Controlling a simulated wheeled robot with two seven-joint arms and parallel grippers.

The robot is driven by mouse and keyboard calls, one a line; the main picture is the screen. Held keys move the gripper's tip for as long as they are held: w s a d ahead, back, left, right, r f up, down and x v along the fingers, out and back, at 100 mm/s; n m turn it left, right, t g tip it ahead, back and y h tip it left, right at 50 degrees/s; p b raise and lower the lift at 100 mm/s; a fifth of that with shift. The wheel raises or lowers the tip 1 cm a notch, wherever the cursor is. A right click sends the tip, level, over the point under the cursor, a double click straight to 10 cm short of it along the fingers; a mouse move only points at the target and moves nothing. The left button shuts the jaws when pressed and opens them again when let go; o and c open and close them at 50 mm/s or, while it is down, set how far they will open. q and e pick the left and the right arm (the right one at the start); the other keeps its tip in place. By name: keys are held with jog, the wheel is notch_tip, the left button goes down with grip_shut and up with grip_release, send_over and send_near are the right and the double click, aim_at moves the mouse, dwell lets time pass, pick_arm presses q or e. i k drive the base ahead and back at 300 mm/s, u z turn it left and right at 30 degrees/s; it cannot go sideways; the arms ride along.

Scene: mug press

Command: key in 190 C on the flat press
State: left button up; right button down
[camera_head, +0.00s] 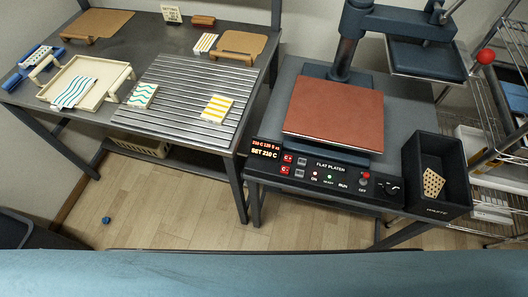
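The flat press (335,110) stands on the right table with a reddish-brown platen pad facing up. Its dark upper plate (428,60) is swung out to the right, clear of the pad. The front control panel (325,174) is labelled FLAT PLATEN. Its red display (265,149) reads SET 210 C on the lower line; the small upper line seems to start with 210 C. Right of the display are a red C+ button (287,159), a red C- button (285,170) and grey buttons (300,167). A green lamp (329,177) is lit. Neither gripper is in view.
A black waste bin (436,177) holding a perforated tan piece stands right of the panel. A red-knobbed handle (485,57) rises at the right. The left table (150,45) holds a slatted rack (185,95), patterned sheets and a cream tray (115,75). A small sign (172,14) is too small to read.

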aim_at(285, 170)
jog(key=k, duration=0.5)
jog(key=u, duration=1.15)
jog(key=i, duration=1)
jog(key=z, duration=1.7)
